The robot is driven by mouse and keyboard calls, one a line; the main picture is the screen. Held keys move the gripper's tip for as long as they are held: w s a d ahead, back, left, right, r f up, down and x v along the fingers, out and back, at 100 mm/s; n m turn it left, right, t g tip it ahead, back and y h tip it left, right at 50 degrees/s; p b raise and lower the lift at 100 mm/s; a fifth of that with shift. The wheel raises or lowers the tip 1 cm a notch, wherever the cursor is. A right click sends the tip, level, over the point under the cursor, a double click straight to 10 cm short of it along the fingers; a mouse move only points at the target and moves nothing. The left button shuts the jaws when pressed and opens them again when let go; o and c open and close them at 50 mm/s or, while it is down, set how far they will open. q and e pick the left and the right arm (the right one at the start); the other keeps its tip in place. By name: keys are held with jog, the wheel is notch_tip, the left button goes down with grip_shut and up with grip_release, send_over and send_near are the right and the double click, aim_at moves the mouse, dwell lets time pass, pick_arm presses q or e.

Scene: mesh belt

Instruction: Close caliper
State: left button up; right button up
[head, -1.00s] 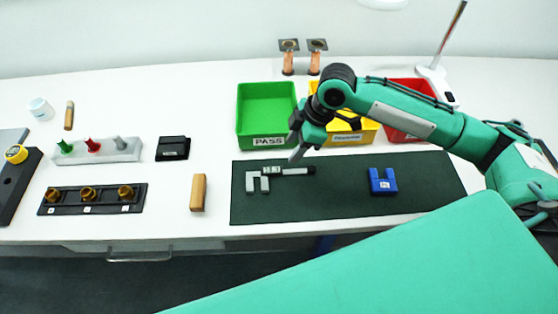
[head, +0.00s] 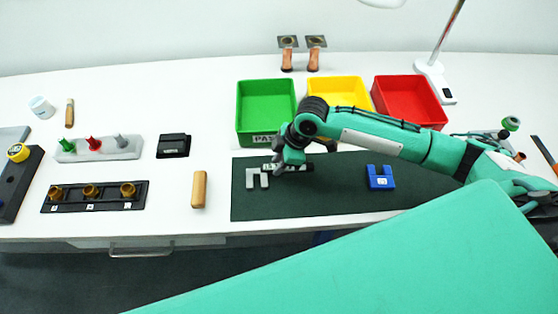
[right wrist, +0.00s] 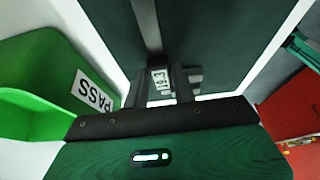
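The caliper lies on the dark green mat (head: 340,205). Its grey jaws (head: 257,178) point toward the mat's front edge, with a gap between them. Its dark body runs right from the jaws, partly hidden under my right gripper (head: 288,167). In the right wrist view, the fingers of my right gripper (right wrist: 162,85) are apart, with the caliper's small numbered display (right wrist: 160,79) showing between them. Whether they touch the caliper cannot be seen. My left gripper is not in view.
A blue block (head: 380,177) lies right on the mat. Green (head: 241,118), yellow (head: 339,82) and red (head: 434,118) bins stand behind it. A wooden block (head: 199,190), a black box (head: 173,146) and fixtures are to the left. The mat's front is clear.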

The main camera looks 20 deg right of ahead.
grip_shut()
jog(key=shift+w+a+r+p, duration=0.15)
jog(key=shift+a+p, duration=0.15)
jog(key=shift+a, duration=0.15)
jog(key=shift+w+a+r+p, duration=0.1)
jog(key=shift+a+p, duration=0.2)
jog(key=shift+a, duration=0.1)
jog(key=shift+w+a+f, duration=0.1)
jog(key=shift+a+f, duration=0.15)
jog(key=shift+a, duration=0.1)
jog(key=o, duration=0.5)
grip_release()
jog(key=shift+d, duration=0.1)
jog(key=b+v, duration=0.2)
jog(key=v, duration=1.1)
jog(key=shift+d+r+b, duration=0.1)
jog(key=shift+r+b, duration=0.25)
jog(key=shift+r, duration=0.05)
